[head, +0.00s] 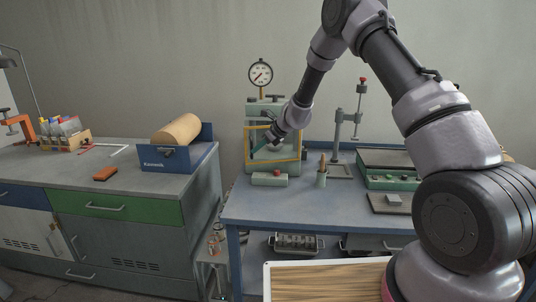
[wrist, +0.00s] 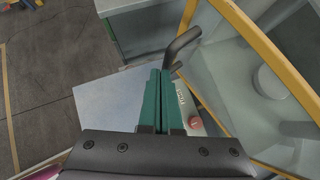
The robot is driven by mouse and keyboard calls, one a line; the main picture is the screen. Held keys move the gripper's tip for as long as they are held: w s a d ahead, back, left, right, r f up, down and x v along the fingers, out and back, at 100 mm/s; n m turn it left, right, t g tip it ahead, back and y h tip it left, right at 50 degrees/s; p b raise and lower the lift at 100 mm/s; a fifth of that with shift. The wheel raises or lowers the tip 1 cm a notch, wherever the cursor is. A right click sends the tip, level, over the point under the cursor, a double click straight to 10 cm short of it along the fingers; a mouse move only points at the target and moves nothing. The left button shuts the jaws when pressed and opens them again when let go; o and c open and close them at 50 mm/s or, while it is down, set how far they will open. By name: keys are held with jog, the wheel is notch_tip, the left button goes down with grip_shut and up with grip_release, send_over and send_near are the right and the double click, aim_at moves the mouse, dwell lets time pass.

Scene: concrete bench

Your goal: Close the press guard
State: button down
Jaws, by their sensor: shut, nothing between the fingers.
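The press (head: 270,172) is a pale green machine on the blue bench, with a round dial gauge on top. Its guard (head: 304,142) is a yellow frame with a clear panel; it seems to stand at least partly open, but its exact angle is hard to tell. In the wrist view the guard's yellow frame (wrist: 268,52) runs across the right side. A dark bent handle (wrist: 180,46) is just beyond my fingertips. My gripper (wrist: 160,72) has its green fingers shut and empty, close beside the handle; contact cannot be told. In the head view my gripper (head: 272,147) is at the press front.
A small stand with a red knob (head: 362,82) and a green-edged plate (head: 392,180) are farther right. A grey cabinet with a blue roll holder (head: 180,165) stands left, across a gap.

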jog(key=w+m, duration=0.1)
jog(key=w, duration=0.1)
jog(key=w+a+m+t+h, duration=0.1)
jog(key=w, duration=0.1)
jog(key=w+a+m+t, duration=0.1)
jog(key=w, duration=0.1)
jog(key=shift+w+a+m+h, duration=0.1)
jog(key=shift+w+m+h, duration=0.1)
jog(key=shift+m+h, duration=0.15)
jog(key=shift+w, duration=0.15)
jog(key=shift+r, duration=0.15)
